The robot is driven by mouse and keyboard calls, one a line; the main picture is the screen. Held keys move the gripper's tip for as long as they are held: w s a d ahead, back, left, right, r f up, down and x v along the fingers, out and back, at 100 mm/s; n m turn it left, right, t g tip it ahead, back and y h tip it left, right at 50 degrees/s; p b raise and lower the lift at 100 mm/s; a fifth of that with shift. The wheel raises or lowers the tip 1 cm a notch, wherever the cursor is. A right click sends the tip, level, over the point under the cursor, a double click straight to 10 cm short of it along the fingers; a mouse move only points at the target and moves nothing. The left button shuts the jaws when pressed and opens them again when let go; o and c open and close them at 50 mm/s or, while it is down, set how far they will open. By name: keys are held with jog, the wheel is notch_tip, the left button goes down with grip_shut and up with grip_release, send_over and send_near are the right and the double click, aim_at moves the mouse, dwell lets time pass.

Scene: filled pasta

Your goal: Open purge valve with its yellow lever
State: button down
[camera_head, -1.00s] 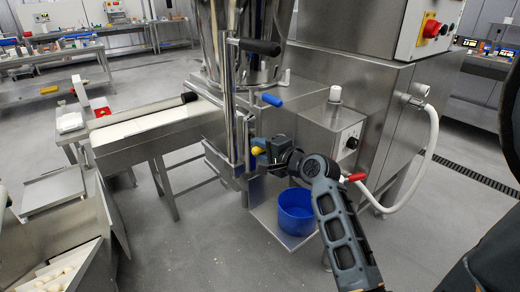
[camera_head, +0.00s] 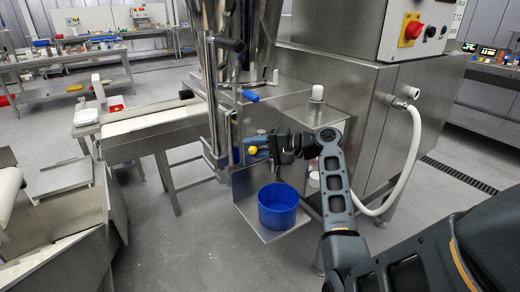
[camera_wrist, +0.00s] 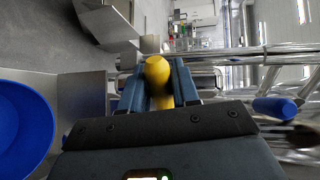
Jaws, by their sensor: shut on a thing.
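The yellow lever (camera_head: 252,150) of the purge valve sits at the lower front of the steel filling machine, left of my gripper in the head view. My gripper (camera_head: 270,146) comes in from the right and is shut on the lever. In the wrist view the yellow knob and stem (camera_wrist: 157,70) lie between the two blue-grey fingers of my gripper (camera_wrist: 160,88). The valve body is mostly hidden behind my gripper.
A blue bucket (camera_head: 278,212) stands on a steel shelf (camera_head: 250,222) below the valve. A blue handle (camera_head: 250,96) sticks out above my gripper. A white hose (camera_head: 412,150) hangs at the right. A conveyor (camera_head: 140,123) extends left.

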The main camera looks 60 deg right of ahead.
jog(key=shift+s+d+n+g+y, duration=0.15)
jog(key=shift+s+n+y, duration=0.2)
jog(key=shift+y, duration=0.2)
jog(key=shift+s+a+n+g+y, duration=0.1)
jog(key=shift+s+n+g+y, duration=0.1)
jog(key=shift+n+y, duration=0.3)
jog(key=shift+d, duration=0.1)
jog(key=c, duration=1)
grip_release()
jog(key=shift+o, duration=0.2)
jog(key=v, duration=0.7)
jog(key=shift+s+d, duration=0.2)
jog(key=shift+s, duration=0.15)
